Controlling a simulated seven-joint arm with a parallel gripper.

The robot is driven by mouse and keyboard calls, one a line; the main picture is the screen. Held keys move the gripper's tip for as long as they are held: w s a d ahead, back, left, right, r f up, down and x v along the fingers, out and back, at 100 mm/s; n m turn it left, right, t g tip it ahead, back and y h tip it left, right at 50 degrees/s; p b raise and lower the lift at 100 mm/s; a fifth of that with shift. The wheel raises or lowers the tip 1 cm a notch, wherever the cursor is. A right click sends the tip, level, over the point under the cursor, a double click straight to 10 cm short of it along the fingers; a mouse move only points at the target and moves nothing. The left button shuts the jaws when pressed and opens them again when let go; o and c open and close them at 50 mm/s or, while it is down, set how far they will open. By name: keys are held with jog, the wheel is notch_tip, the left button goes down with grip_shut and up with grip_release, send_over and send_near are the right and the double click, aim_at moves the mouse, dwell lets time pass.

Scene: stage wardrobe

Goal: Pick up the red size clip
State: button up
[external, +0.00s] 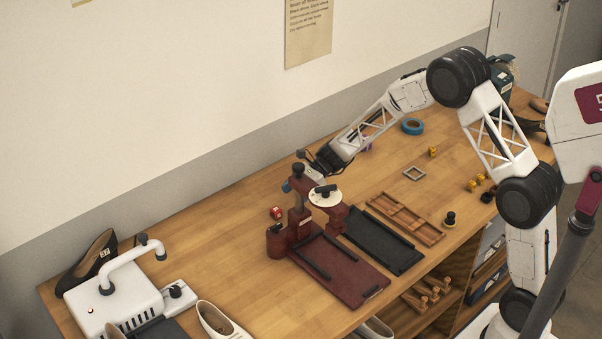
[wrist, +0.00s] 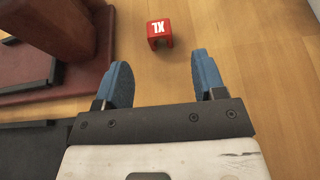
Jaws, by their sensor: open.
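The red size clip (wrist: 159,33) stands on the wooden table, with a white "XL" that reads upside down in the wrist view. A small red object with a white mark, apparently the same clip (external: 276,213), shows in the external view just behind the dark red press. My gripper (wrist: 165,70) is open, with two blue fingertips wide apart and nothing between them. The clip lies beyond the fingertips, roughly in line with the gap between them and not touched. In the external view my gripper (external: 287,187) is low behind the press, partly hidden by it.
The dark red press (external: 300,222) stands close to my gripper, at the left in the wrist view (wrist: 65,45). A black tray (external: 384,247) and a wooden tray (external: 405,219) lie beside it. Table around the clip's right side is clear.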

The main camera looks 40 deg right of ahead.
aim_at(277, 209)
jog(key=shift+a, duration=0.15)
jog(key=shift+x, duration=1.15)
jog(key=shift+a+f, duration=0.1)
jog(key=shift+a, duration=0.05)
jog(key=shift+x, duration=2.45)
jog(key=shift+f, duration=0.1)
jog(key=shift+c, duration=0.5)
jog(key=c, duration=0.9)
